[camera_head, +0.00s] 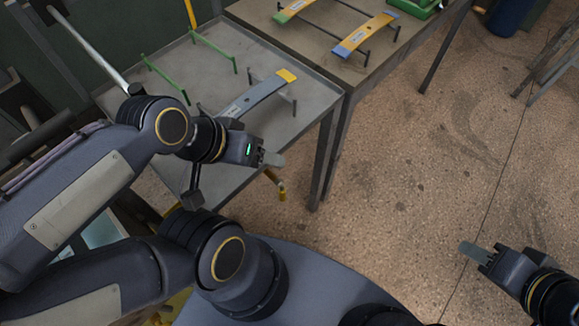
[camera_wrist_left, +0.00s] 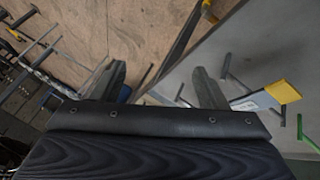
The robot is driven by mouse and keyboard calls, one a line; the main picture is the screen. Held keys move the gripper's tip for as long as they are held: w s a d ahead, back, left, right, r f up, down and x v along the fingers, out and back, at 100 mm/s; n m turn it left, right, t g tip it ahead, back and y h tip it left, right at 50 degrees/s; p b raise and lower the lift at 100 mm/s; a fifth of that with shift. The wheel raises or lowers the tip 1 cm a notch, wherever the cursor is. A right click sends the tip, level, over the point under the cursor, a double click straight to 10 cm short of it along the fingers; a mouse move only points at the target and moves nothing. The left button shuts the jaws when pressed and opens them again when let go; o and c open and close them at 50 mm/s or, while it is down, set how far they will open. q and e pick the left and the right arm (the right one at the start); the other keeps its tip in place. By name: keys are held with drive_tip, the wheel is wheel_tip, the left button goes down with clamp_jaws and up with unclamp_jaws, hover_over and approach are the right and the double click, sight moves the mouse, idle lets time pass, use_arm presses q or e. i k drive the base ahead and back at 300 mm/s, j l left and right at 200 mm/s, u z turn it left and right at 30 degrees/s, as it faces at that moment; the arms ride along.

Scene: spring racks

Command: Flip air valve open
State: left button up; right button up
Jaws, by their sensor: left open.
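No part is clearly recognisable as the air valve. A small yellow piece (camera_head: 281,191) shows below the edge of the near grey table, just beyond my left gripper; I cannot tell if it belongs to the valve. My left gripper (camera_head: 272,158) is beside the table's right edge. In the left wrist view its two fingers (camera_wrist_left: 161,84) are apart with nothing gripped between them. A yellow piece (camera_wrist_left: 208,11) shows at the top of that view. My right gripper (camera_head: 476,252) is over bare floor at the lower right, away from the tables; its finger gap cannot be made out.
A second table (camera_head: 312,45) behind holds more springs (camera_head: 364,35) and a green tray (camera_head: 415,8).

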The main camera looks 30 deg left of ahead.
sight(282, 192)
drive_tip(key=k+l+u, duration=0.5)
drive_tip(key=u, duration=0.25)
